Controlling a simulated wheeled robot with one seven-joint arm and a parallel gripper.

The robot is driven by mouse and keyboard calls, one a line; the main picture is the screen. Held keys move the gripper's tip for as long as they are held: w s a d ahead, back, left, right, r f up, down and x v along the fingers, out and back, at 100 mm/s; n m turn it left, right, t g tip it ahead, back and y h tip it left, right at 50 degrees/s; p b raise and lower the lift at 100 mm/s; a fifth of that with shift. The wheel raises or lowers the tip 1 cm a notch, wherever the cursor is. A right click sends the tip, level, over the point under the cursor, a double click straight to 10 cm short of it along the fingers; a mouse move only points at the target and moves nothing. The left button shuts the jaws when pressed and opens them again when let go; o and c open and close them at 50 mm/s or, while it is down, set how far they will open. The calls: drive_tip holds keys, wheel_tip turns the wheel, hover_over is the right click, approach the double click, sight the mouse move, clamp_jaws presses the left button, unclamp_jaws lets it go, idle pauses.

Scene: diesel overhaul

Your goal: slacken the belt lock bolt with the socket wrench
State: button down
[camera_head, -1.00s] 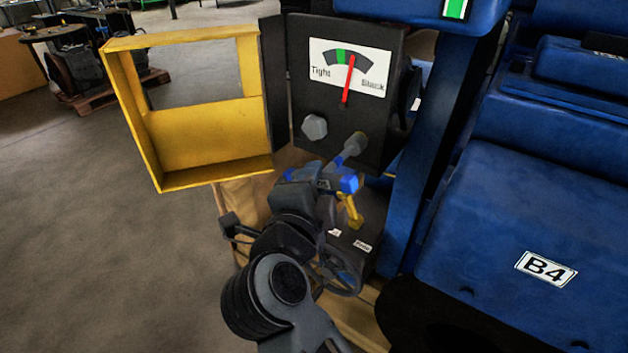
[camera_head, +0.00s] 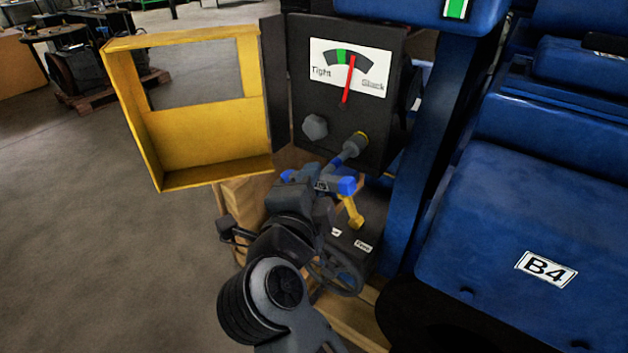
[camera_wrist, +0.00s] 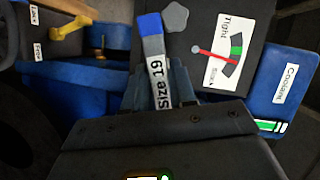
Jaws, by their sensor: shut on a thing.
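My gripper (camera_head: 318,184) is shut on the socket wrench (camera_head: 352,148), just below and in front of the black gauge panel. The wrist view shows the wrench (camera_wrist: 154,48) with a blue section and a "Size 19" label, rising from between the fingers. The wrench's grey socket end is at the panel's lower right, against a fitting with a yellowish rim; the socket hides most of it, and I cannot tell how fully it is seated. The gauge (camera_head: 347,68) has a red needle slightly right of the green band, between "Tight" and "Slack".
A yellow open-fronted cover (camera_head: 205,152) stands swung out left of the panel. A blue post (camera_head: 425,150) and the blue engine body (camera_head: 540,220) are close on the right. A yellow lever (camera_head: 350,211) is below the wrench. Open floor lies to the left.

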drive_tip(key=shift+s+a, duration=0.9)
drive_tip(key=shift+s, duration=0.25)
drive_tip(key=s+a, duration=0.3)
drive_tip(key=s, duration=0.1)
drive_tip(key=shift+s+a, duration=0.35)
drive_tip(key=shift+s, duration=0.05)
